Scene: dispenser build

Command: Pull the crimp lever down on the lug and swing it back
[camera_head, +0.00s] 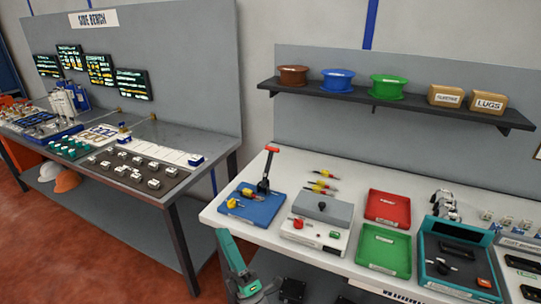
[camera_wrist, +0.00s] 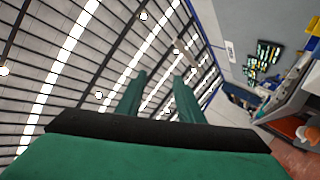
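The crimp lever (camera_head: 266,172) is a black upright arm with a red grip on top. It stands raised on a blue base (camera_head: 262,212) at the left end of the white bench. Small yellow and orange pieces lie on that base beside the lever's foot; I cannot tell which is the lug. My gripper (camera_wrist: 160,76) shows in the wrist view as two teal fingers set apart, with nothing between them. It points up toward the ceiling. In the head view, a teal part of my arm shows at the bottom, in front of the bench and clear of the lever.
Right of the blue base are a grey-and-white device (camera_head: 322,222), a red tray (camera_head: 388,207) and a green tray (camera_head: 384,249). Several yellow-handled tools (camera_head: 322,185) lie behind. A shelf (camera_head: 390,99) with spools hangs above. The side bench (camera_head: 190,143) stands left, across a floor gap.

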